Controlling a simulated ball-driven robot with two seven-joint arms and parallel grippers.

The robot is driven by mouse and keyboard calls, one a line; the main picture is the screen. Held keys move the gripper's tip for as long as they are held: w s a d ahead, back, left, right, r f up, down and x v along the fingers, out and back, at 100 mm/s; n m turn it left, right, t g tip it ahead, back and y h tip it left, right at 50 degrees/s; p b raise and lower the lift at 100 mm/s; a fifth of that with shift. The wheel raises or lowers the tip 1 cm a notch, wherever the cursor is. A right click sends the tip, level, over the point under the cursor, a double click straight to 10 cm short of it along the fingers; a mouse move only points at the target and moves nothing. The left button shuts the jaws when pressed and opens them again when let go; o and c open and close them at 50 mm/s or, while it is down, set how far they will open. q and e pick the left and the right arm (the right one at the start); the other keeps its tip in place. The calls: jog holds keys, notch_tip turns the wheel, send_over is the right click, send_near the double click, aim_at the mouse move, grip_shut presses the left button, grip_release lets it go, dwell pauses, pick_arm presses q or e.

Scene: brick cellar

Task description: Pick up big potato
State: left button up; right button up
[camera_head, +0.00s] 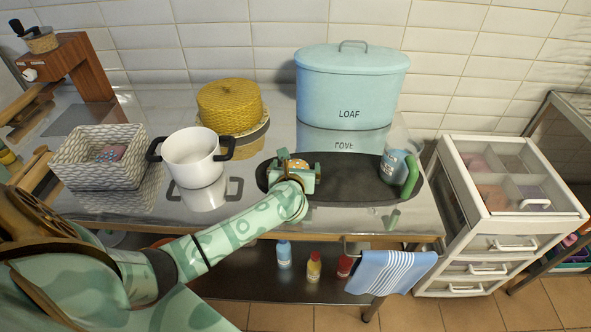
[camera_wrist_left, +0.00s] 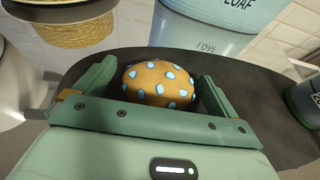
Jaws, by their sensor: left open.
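The big potato (camera_head: 299,164) is an orange-brown oval with light blue spots, on the left part of a dark oval board (camera_head: 345,181). It shows large in the left wrist view (camera_wrist_left: 159,84). My left gripper (camera_head: 297,170) is over it, with one green finger at either side of the potato in the left wrist view. The jaws are open, with a gap beside the potato at the right finger; I cannot tell whether the left finger touches it. The potato's near lower side is hidden behind the gripper's body. My right gripper is not in view.
A white pot (camera_head: 193,157) and a wicker basket (camera_head: 99,158) stand left of the board. A yellow round container (camera_head: 229,105) and a blue LOAF bin (camera_head: 350,88) stand behind. A jug with a green handle (camera_head: 411,176) stands on the board's right end.

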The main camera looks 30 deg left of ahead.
pick_arm(q)
jog(key=shift+c, duration=0.4)
jog(key=c, duration=1)
jog(key=shift+r, duration=0.15)
